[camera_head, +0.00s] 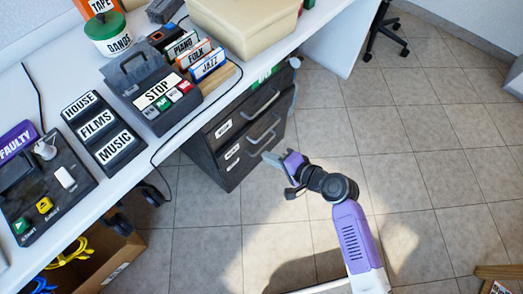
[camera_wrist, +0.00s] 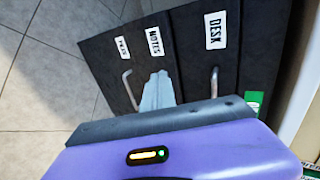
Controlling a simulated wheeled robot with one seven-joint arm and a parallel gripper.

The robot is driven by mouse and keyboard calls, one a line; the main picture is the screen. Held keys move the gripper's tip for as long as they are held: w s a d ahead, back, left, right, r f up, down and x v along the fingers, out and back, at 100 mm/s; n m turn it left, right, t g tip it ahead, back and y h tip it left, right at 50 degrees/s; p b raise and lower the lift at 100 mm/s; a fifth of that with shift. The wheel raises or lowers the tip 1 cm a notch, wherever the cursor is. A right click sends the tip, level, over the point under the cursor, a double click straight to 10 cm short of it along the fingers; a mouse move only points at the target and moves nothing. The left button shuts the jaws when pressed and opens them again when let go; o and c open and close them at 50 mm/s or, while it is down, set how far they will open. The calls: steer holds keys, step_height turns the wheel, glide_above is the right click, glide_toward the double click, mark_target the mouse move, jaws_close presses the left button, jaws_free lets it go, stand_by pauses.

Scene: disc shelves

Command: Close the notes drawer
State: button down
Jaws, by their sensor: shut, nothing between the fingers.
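A dark grey drawer cabinet (camera_head: 222,172) stands under the desk, with three labelled fronts. In the wrist view, the notes drawer (camera_wrist: 153,42) is the middle front, between the desk drawer (camera_wrist: 216,30) and a third front (camera_wrist: 122,47) whose label is hard to read. The fronts look nearly flush; I cannot tell whether the notes drawer stands slightly out. My gripper (camera_head: 272,159) is shut and empty, low in front of the cabinet. In the wrist view, its pale fingers (camera_wrist: 157,92) lie over the notes front and hide its handle. I cannot tell whether they touch.
Metal handles (camera_wrist: 214,82) stick out from the drawer fronts. A cardboard box (camera_head: 112,262) sits at lower left. Tiled floor (camera_head: 400,140) is free right of the cabinet.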

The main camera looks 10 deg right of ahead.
steer(key=v, duration=0.2)
steer(key=m+t+y+b, duration=0.4)
steer(key=m+t+b, duration=0.1)
steer(key=m, duration=1.3)
glide_toward(232, 146)
steer(key=b+x, duration=0.3)
steer(key=x, duration=0.3)
steer(key=shift+w+a+r, duration=0.1)
steer(key=shift+w+a, duration=0.1)
steer(key=shift+w, duration=0.15)
